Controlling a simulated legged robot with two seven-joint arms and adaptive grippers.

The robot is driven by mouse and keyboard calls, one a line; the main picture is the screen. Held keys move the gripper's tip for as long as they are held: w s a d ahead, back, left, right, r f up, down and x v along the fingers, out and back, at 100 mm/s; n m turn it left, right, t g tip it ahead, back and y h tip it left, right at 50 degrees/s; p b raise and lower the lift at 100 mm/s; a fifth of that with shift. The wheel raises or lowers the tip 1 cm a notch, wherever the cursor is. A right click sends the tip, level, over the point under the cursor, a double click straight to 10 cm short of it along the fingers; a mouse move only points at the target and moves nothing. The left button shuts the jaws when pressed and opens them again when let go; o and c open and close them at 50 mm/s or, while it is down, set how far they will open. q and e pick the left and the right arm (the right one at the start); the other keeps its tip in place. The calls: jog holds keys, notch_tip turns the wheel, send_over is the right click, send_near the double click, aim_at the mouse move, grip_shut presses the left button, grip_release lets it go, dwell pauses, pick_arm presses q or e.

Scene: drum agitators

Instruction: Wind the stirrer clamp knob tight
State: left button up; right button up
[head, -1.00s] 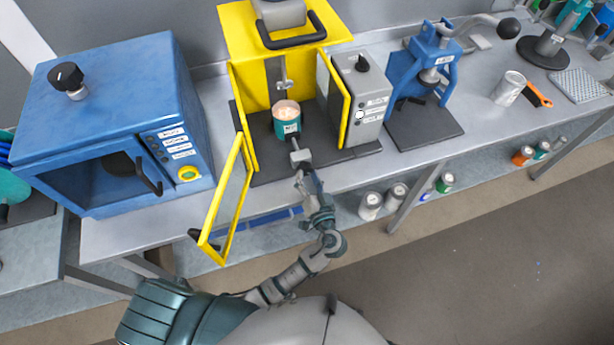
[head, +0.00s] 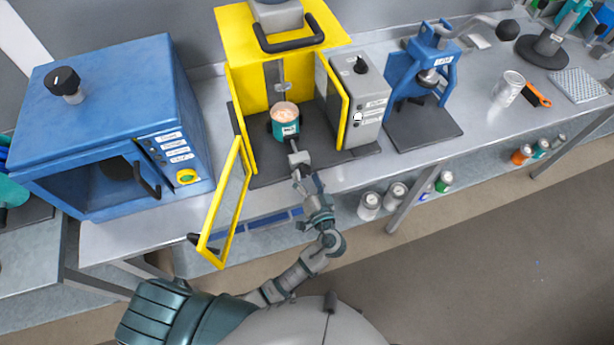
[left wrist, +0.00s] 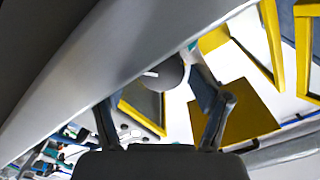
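The yellow stirrer cabinet (head: 240,85) stands on the bench with its front door (head: 226,205) swung open to the left. Inside, a teal can (head: 286,130) with pinkish contents stands upright below the stirrer head. My left gripper (head: 297,150) is low at the cabinet's front opening, just in front of the can. In the left wrist view, the fingers (left wrist: 160,112) are spread apart. A round dark knob with a white mark (left wrist: 168,74) shows between them, near the right finger. Contact is unclear. In the head view, my gripper largely hides this spot. My right gripper is out of view.
A blue cabinet (head: 110,90) stands left of the open door. A grey control box (head: 368,105) adjoins the right side, with a blue press (head: 425,70) beyond it. A large grey surface (left wrist: 110,60) crosses the wrist view close above the fingers.

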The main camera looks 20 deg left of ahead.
pick_arm(q)
jog(key=shift+s+d+f, duration=0.1)
jog(key=shift+s+d, duration=0.1)
jog(key=shift+s, duration=0.05)
jog(key=v, duration=1.1)
jog(key=shift+s+d, duration=0.15)
jog(key=shift+d, duration=0.05)
jog(key=s+a+f+m+g+h, duration=0.2)
jog(key=f+m+g+h, duration=0.15)
jog(key=f, duration=1.25)
jog(key=s+a+f+m+g+h, duration=0.2)
jog(key=f+m+g+h, duration=0.15)
jog(key=f, duration=1.35)
jog(key=s+a+f+n+g+h, duration=0.1)
jog(key=s+a+f+n+g, duration=0.1)
jog(key=s+a+f, duration=0.2)
jog(key=s+a+f+n+g+h, duration=0.1)
jog(key=s+a+f, duration=0.3)
jog(key=s+f, duration=0.5)
jog(key=s+a+f+n+g+h, duration=0.1)
jog(key=s+a+f+n+g, duration=0.1)
jog(key=s+f, duration=0.5)
jog(key=s+a+g, duration=0.1)
jog(key=s+a, duration=0.1)
jog(key=shift+s+a+f+n+g, duration=0.2)
jog(key=shift+s+a+n+g, duration=0.1)
jog(key=shift+s+g, duration=0.1)
